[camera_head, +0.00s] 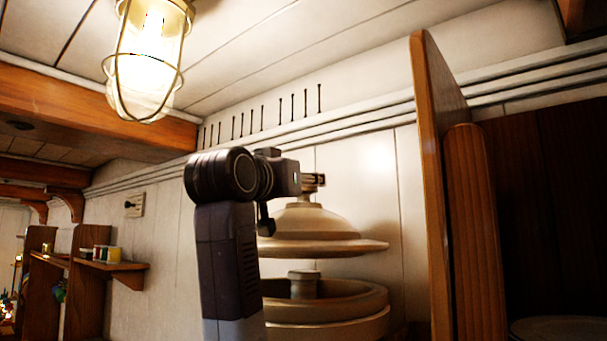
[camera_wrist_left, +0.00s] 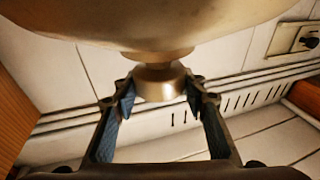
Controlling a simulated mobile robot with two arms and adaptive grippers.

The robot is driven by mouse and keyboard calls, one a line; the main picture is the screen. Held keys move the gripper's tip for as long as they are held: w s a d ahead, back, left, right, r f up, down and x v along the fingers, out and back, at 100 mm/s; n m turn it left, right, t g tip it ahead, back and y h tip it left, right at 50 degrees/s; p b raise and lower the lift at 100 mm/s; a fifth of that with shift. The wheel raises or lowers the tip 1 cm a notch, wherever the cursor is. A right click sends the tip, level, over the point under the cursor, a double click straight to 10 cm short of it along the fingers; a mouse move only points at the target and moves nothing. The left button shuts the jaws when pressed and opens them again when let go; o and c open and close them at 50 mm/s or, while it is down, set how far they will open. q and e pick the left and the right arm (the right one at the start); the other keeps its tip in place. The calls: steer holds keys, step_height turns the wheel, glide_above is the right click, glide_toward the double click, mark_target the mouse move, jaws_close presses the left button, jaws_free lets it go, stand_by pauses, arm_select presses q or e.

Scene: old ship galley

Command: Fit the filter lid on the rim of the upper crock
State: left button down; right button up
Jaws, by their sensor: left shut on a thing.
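The filter lid (camera_head: 312,228) is a pale, domed disc with a knob on top. My left gripper (camera_head: 314,182) is shut on the lid's knob, and the knob also shows between the two fingers in the left wrist view (camera_wrist_left: 160,85). The lid hangs roughly level above the upper crock (camera_head: 345,308), with a visible gap between its edge and the crock's rim. A pale filter piece (camera_head: 303,284) stands up inside the open crock. My left arm hides the left parts of lid and crock. My right gripper is not in view.
A wooden partition (camera_head: 436,180) stands close to the right of the crock. A white panelled wall (camera_head: 365,170) is behind it. A caged lamp (camera_head: 150,60) hangs from the ceiling at upper left. A small shelf with jars (camera_head: 112,264) is at far left.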

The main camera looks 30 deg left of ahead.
mark_target(301, 203)
arm_select(q)
steer(key=shift+w+f, duration=0.25)
steer(key=shift+f, duration=0.85)
steer(key=shift+s+f+b, duration=0.1)
steer(key=shift+f+b, duration=0.4)
steer(key=shift+b, duration=0.05)
steer(key=shift+s+f+b, duration=0.15)
steer(key=shift+f+b, duration=0.35)
steer(key=shift+b, duration=0.05)
steer(key=shift+f+b, duration=0.45)
steer(key=shift+f, duration=0.1)
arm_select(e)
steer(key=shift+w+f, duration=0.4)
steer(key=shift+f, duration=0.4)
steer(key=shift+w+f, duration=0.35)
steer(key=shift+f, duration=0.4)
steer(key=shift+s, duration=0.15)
arm_select(q)
steer(key=shift+s, duration=0.15)
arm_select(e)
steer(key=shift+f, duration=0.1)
arm_select(q)
steer(key=shift+f+b, duration=0.9)
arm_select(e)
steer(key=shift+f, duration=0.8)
arm_select(q)
steer(key=shift+d, duration=0.1)
